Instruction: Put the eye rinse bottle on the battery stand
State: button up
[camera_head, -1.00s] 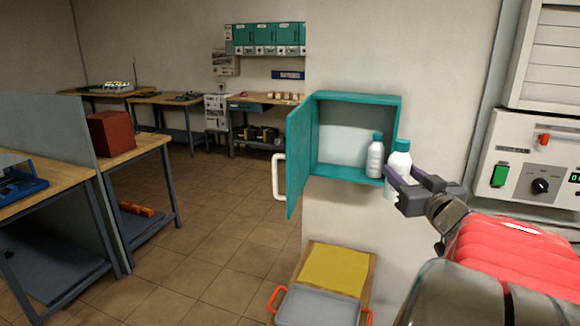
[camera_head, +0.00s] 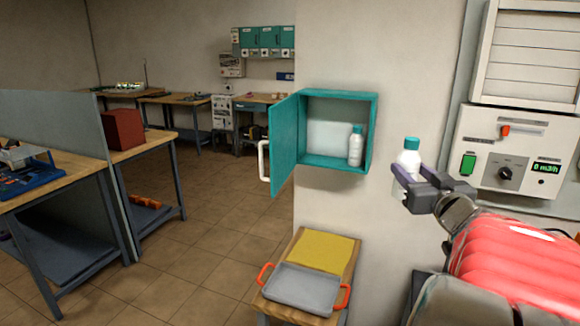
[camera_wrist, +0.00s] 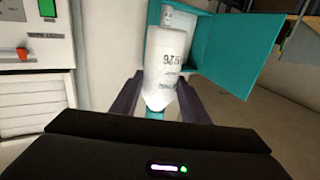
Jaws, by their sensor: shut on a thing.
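My gripper (camera_head: 411,180) is shut on a white bottle with a teal cap (camera_head: 409,159). It holds the bottle upright in the air, just right of the open teal wall cabinet (camera_head: 372,130). In the wrist view the bottle (camera_wrist: 163,65) appears upside down between the two fingers, with blurred print on its side. A similar white bottle (camera_head: 355,149) stands on the cabinet floor. A low wooden stand (camera_head: 349,275) with a yellow mat (camera_head: 322,250) is below the cabinet. I cannot tell whether it is the battery stand.
The cabinet door (camera_head: 284,145) hangs open to the left. A grey tray (camera_head: 300,287) with orange handles rests on the low stand. A control panel (camera_head: 530,150) is at the right. Workbenches and a partition (camera_head: 60,150) fill the left; tiled floor between is clear.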

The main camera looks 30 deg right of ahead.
jog(key=w+a+f+n+t+y, duration=0.1)
jog(key=w+a+f+n+y, duration=0.15)
jog(key=w+a+f, duration=1.4)
jog(key=w+a+f+n+y, duration=0.1)
jog(key=a+f, duration=0.3)
jog(key=a, duration=0.4)
jog(key=w+a+f+y, duration=0.2)
jog(key=w+a+f, duration=0.1)
jog(key=a, duration=0.5)
jog(key=w+a+f+n+y, duration=0.1)
jog(key=w+a+f+y, duration=0.1)
jog(key=a+f, duration=0.4)
jog(key=a, duration=0.3)
jog(key=shift+w+n+t, duration=0.25)
jog(key=shift+n+t, duration=0.1)
jog(key=shift+t, duration=0.05)
